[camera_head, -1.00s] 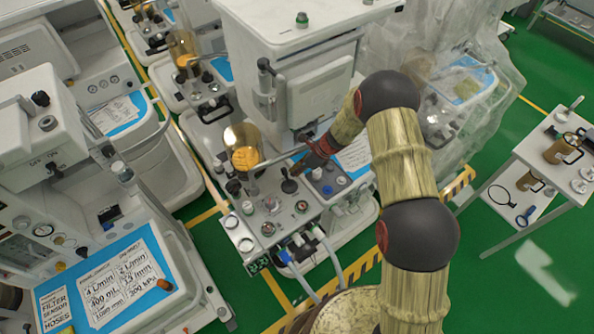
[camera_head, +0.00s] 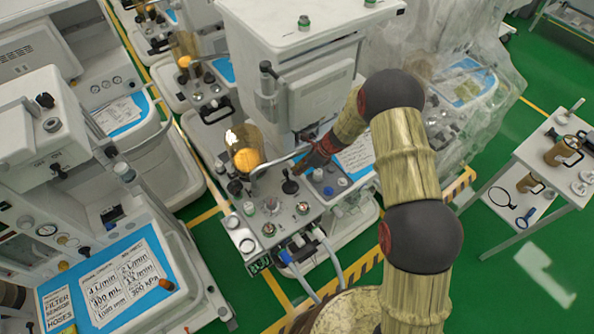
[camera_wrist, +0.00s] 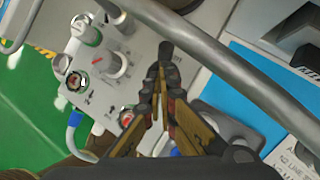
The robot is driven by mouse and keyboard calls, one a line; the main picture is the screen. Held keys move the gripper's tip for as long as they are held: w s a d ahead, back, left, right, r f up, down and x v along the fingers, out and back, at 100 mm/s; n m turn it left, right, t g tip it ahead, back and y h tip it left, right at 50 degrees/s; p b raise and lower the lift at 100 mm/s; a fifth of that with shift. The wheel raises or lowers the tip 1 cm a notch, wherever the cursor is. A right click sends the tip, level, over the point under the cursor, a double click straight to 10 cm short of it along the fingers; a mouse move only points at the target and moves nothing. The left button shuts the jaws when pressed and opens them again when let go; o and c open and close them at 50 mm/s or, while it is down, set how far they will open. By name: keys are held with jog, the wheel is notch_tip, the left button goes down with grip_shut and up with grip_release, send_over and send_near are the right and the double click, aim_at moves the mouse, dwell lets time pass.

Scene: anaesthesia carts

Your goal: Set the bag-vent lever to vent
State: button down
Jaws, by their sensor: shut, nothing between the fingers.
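The control panel (camera_head: 262,222) of the middle cart carries a black-topped lever (camera_head: 290,187), which I take for the bag-vent lever. Its label is too small to read in the head view. My gripper (camera_head: 298,171) reaches in from the right, with its tips close by the lever; I cannot tell if they touch. In the wrist view my gripper (camera_wrist: 164,60) is shut and points at the panel (camera_wrist: 140,52). Its fingers cover what lies straight below, so the lever is not clearly visible there. A white knob (camera_wrist: 114,65) with printed marks sits left of the fingers.
A glass canister with an orange ball (camera_head: 247,158) stands left of the lever. A grey pipe (camera_head: 280,161) runs from it toward my gripper; a thick grey tube (camera_wrist: 215,62) crosses the wrist view. Hoses (camera_head: 325,255) hang at the panel's front. A trolley (camera_head: 545,170) stands right.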

jog(key=v, duration=1.2)
jog(key=shift+w+d+r, duration=0.25)
jog(key=shift+w+d, duration=0.1)
jog(key=shift+d, duration=0.1)
